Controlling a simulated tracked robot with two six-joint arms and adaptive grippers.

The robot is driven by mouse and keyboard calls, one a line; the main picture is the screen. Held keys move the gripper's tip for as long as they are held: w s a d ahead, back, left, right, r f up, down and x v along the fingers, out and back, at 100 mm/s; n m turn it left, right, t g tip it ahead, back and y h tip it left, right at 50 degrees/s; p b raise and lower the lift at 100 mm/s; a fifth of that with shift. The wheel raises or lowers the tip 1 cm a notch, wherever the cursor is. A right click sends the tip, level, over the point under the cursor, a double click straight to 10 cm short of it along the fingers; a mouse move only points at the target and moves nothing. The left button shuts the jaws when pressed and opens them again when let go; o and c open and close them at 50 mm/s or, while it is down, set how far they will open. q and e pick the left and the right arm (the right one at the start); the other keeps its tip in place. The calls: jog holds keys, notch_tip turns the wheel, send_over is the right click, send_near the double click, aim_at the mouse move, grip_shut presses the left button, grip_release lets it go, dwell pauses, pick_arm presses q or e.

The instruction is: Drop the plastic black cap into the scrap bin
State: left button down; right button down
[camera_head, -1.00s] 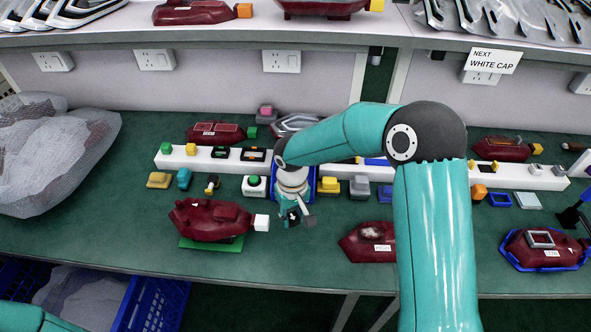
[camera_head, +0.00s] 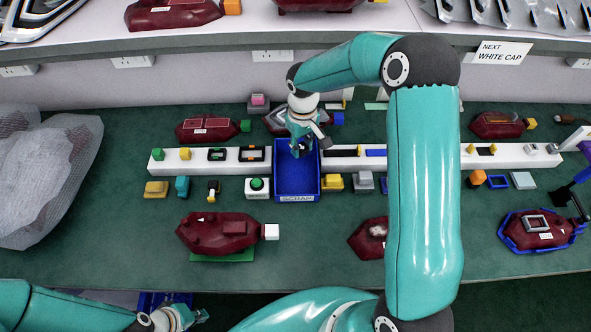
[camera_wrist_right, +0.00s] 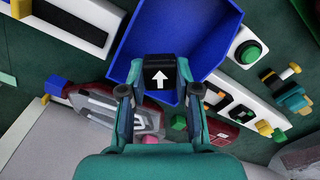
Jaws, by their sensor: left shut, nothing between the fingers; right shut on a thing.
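The plastic black cap (camera_wrist_right: 160,78), with a white arrow on its face, is between the fingertips of my right gripper (camera_wrist_right: 158,92) in the right wrist view. The blue scrap bin (camera_wrist_right: 212,35) lies beyond and around the cap there. In the head view my right gripper (camera_head: 300,148) is over the back part of the scrap bin (camera_head: 297,184), whose front carries a label. The cap is hard to make out in that view. My left gripper (camera_head: 200,317) is shut and empty at the bottom edge, low in front of the table.
A white rail (camera_head: 185,160) with small parts runs left and right of the bin. A green button box (camera_head: 257,188) and a yellow part (camera_head: 333,182) flank the bin. A dark red lamp (camera_head: 222,233) with a white cap (camera_head: 271,232) stands in front.

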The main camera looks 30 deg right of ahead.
jog(key=shift+f+b, duration=0.7)
jog(key=shift+f, duration=0.95)
jog(key=c, duration=0.7)
grip_release()
jog(key=shift+c, duration=0.2)
notch_tip(320, 180, up, 12)
jog(key=shift+f, duration=0.1)
